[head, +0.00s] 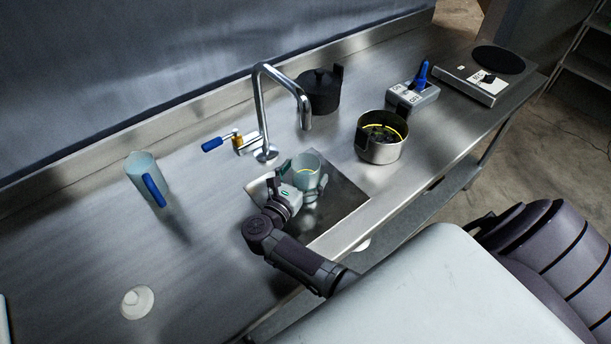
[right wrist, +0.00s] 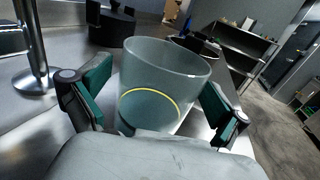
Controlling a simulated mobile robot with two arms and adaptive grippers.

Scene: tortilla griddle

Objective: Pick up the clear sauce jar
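The clear sauce jar (head: 307,171) is a pale, see-through, wide-mouthed vessel, seen at the sink (head: 345,197) in the head view. It also fills the middle of the right wrist view (right wrist: 165,85), upright, with a yellow ring showing low on it. My right gripper (head: 303,178) is around it, with one finger on each side. In the right wrist view the green-padded fingers (right wrist: 158,88) are spread; a narrow gap shows at the left finger, and contact at the right finger is unclear. The jar's lower part is hidden behind my gripper. My left gripper is out of view.
A faucet (head: 262,115) arches close behind the jar. A steel pot (head: 381,150) stands right of the sink, and a black lidded pot (head: 320,92) behind. A blue-handled pitcher (head: 146,175) stands left. The counter between pitcher and sink is mostly clear.

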